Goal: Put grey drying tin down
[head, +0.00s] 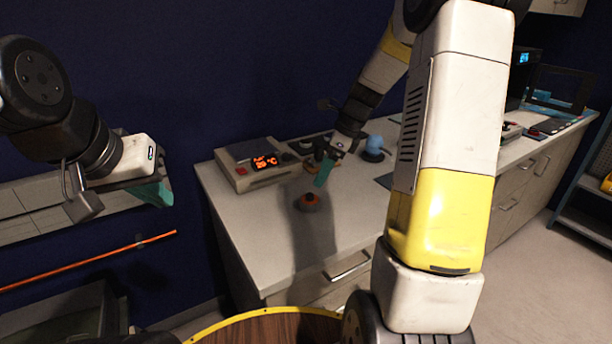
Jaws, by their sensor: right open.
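A small round grey tin (309,202) with an orange middle, which looks like the drying tin, rests on the pale countertop (262,238). My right gripper (324,170) is open above and slightly to the right of the tin, with a teal fingertip pointing down; a gap shows between them. Its other finger is hard to make out. My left gripper (122,200) is open and empty, off the counter to the left, with a teal pad and a grey finger spread apart.
A box with an orange lit display (264,162) stands at the counter's back left. A blue-topped object (373,147) stands behind and right of my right gripper. The counter front is clear. My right arm hides part of the counter. Shelving (588,195) stands far right.

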